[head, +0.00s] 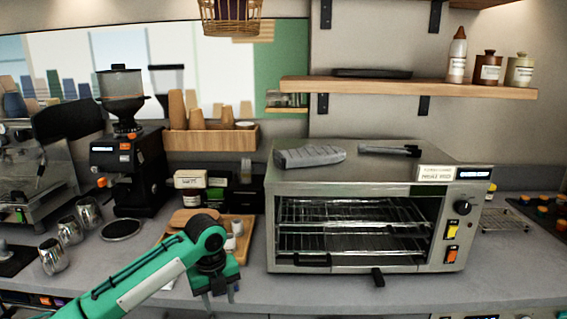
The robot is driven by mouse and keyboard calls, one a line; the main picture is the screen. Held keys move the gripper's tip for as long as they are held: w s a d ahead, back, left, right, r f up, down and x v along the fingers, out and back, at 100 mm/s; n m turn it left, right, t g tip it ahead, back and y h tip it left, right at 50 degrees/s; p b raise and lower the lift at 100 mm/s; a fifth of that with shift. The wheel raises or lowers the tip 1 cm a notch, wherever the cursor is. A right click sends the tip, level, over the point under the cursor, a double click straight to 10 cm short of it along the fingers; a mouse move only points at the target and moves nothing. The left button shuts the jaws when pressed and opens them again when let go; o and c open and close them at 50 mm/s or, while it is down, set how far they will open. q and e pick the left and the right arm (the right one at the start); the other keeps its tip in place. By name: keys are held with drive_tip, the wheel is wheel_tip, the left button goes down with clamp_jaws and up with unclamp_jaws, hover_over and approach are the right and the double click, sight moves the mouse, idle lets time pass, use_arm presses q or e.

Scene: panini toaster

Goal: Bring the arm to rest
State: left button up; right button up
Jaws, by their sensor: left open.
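My left gripper (220,297) hangs fingers-down at the end of my green arm, in front of the counter's edge at lower centre-left. It is open, with nothing seen between its fingers. The panini toaster (274,229) stands to its right on the counter, a steel box with its front open and wire racks inside, which look empty. A black handle sticks out low at its front. My right gripper is not in view.
A wooden tray (246,250) with small items lies behind my left arm. A coffee grinder (128,165) and steel jugs (70,230) stand at the left. A wooden shelf (420,88) hangs above the toaster. A wire rack (503,220) lies at the right.

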use_arm(q)
drive_tip(key=s+d+f+n+t+h, duration=0.1)
drive_tip(key=s+d+f+n+h, duration=0.15)
drive_tip(key=s+f+n, duration=0.45)
drive_tip(key=s+d+f+n+t+h, duration=0.1)
drive_tip(key=s+d+f+n, duration=0.35)
drive_tip(key=s+f, duration=0.4)
drive_tip(key=s+a+f+n+t+y, duration=0.1)
drive_tip(key=s+a+n+y, duration=0.1)
drive_tip(key=s+a+n, duration=0.7)
drive_tip(key=s+a+n+y, duration=0.2)
drive_tip(key=s+a+n, duration=0.5)
drive_tip(key=s, duration=0.4)
wheel_tip(320, 180, down, 30)
drive_tip(key=d+g, duration=0.1)
drive_tip(key=d, duration=0.1)
drive_tip(key=s+a+f, duration=0.2)
drive_tip(key=s+f, duration=0.8)
drive_tip(key=s+a+f+g, duration=0.1)
drive_tip(key=s+f, duration=0.8)
drive_tip(key=f, duration=0.2)
drive_tip(key=shift+s+a, duration=0.35)
drive_tip(key=shift+a, duration=0.05)
